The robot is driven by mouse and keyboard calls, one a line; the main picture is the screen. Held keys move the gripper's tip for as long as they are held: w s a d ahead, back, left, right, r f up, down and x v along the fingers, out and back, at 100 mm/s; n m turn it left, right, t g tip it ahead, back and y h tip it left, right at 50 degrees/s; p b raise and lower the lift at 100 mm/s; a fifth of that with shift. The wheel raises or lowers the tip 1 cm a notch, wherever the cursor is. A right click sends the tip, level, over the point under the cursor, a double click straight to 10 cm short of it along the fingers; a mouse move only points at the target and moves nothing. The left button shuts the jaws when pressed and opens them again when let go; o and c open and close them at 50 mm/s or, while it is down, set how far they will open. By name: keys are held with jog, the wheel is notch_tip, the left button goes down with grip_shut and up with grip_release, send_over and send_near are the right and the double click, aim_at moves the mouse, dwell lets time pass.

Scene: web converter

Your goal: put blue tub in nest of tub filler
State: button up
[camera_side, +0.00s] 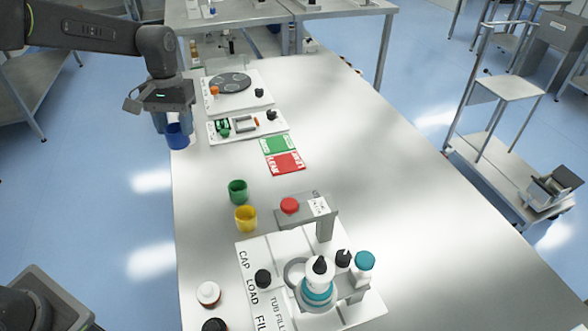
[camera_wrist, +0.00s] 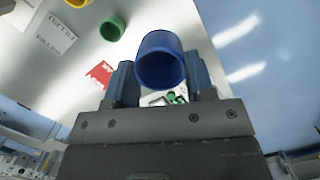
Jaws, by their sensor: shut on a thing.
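The blue tub (camera_side: 177,136) is held in my gripper (camera_side: 172,120) at the far left edge of the table in the side view. In the wrist view the blue tub (camera_wrist: 161,62) sits between the two fingers of my gripper (camera_wrist: 163,85), its open mouth facing the camera. The tub filler (camera_side: 310,265) is a white base with a grey overhanging arm, at the front of the table. A grey ring (camera_side: 294,272) shows on its base beside a teal-and-white bottle; whether this is the nest I cannot tell.
A green tub (camera_side: 238,192) and a yellow tub (camera_side: 245,219) stand behind the filler. A green and red card (camera_side: 283,155) lies mid-table. White fixtures (camera_side: 248,125) stand near my gripper. A white-capped jar (camera_side: 208,293) stands front left. The table's right side is clear.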

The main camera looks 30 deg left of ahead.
jog(key=w+d+f+n+t, duration=0.1)
jog(key=w+d+f+n, duration=0.2)
jog(key=w+d+n, duration=0.55)
jog(key=w+d+f+n+t, duration=0.2)
jog(key=w+f+n, duration=0.25)
jog(key=n, duration=0.85)
jog(key=shift+n+h, duration=0.25)
jog(key=shift+h, duration=0.15)
jog(key=w+d+f, duration=0.1)
jog(key=d+f, duration=0.1)
jog(key=d, duration=0.2)
jog(key=w+d+f, duration=0.1)
jog(key=d+f, duration=0.1)
jog(key=d, duration=0.1)
jog(key=w+d+f, duration=0.1)
jog(key=d+f, duration=0.1)
jog(key=d, duration=0.2)
jog(key=shift+d, duration=0.35)
jog(key=shift+f, duration=1.95)
jog(key=shift+f, duration=0.2)
jog(key=o, duration=0.9)
jog(key=shift+c, duration=0.2)
